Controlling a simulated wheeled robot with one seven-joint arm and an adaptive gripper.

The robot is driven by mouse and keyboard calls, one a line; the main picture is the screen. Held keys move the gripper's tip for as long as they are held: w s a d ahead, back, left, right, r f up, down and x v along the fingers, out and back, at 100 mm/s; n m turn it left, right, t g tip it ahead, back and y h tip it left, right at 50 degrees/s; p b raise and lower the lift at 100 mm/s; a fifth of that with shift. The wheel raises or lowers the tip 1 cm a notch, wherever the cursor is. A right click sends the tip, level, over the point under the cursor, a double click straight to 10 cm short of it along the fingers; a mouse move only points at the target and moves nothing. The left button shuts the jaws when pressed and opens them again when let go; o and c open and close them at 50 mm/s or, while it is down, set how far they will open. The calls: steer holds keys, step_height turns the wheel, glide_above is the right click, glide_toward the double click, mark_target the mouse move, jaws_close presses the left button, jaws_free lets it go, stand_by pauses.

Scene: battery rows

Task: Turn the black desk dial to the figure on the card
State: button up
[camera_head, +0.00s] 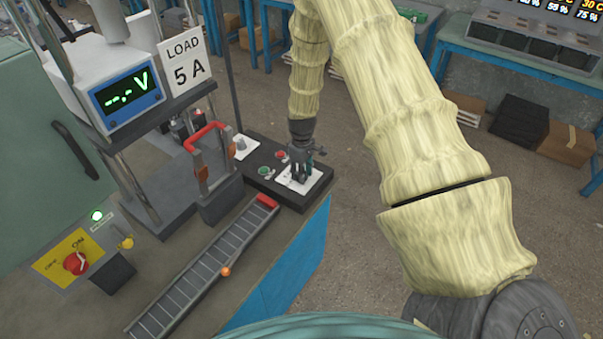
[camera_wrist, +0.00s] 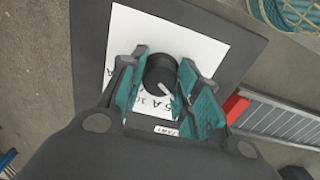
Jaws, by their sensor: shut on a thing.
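The black desk dial (camera_wrist: 159,74) stands on a white scale plate (camera_wrist: 195,45) with printed marks, partly hidden by my fingers. A light pointer line on its top points to the lower right in the wrist view, near the "5 A" marking. My gripper (camera_wrist: 160,88) has its teal-padded fingers on both sides of the dial, shut on it. In the head view my gripper (camera_head: 300,170) is down over the white plate (camera_head: 312,181) at the end of the black panel, and the dial is hidden there. The card (camera_head: 184,62) reads "LOAD 5 A".
The black panel (camera_head: 268,187) also bears a green button (camera_head: 265,171), a red button (camera_head: 281,155) and a white dial (camera_head: 242,144). The meter (camera_head: 128,97) shows "--.- V".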

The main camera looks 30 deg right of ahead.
steer(key=m+b, duration=0.1)
steer(key=m, duration=0.5)
steer(key=shift+m, duration=0.4)
steer(key=shift+w+b, duration=0.1)
steer(key=shift+b, duration=0.2)
steer(key=o, duration=1.1)
steer(key=shift+c, duration=0.2)
steer(key=shift+r, duration=0.1)
step_height(320, 180, up, 12)
